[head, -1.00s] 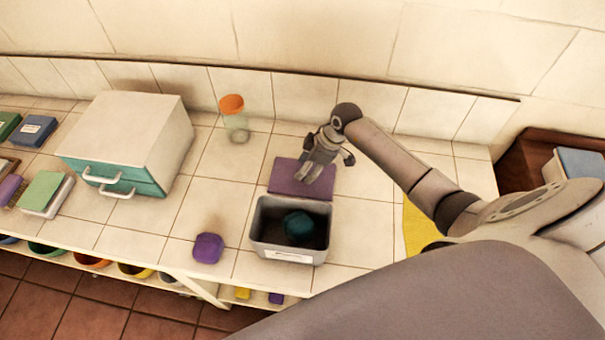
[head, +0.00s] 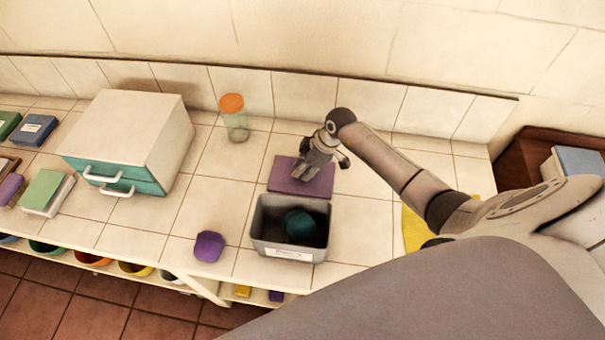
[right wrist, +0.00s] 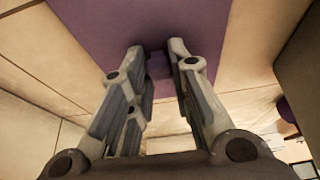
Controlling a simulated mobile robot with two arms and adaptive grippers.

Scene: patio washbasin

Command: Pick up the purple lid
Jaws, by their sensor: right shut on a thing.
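The purple lid (head: 285,182) is a flat rectangle on the tiled counter, just behind the grey bin. My right gripper (head: 300,176) reaches down over it from the back right and covers part of it. In the right wrist view the lid (right wrist: 110,25) spans the top, and the two fingertips (right wrist: 160,58) close on a small purple knob on it. My right gripper is shut on the lid. I cannot tell whether the lid is clear of the counter. My left gripper is not in view.
The grey bin (head: 290,254) holds a dark teal round thing (head: 300,225). A purple block (head: 208,246) lies left of it. A jar with an orange lid (head: 235,120) stands at the back, and a white drawer box (head: 130,135) is farther left. A yellow thing (head: 415,230) is at right.

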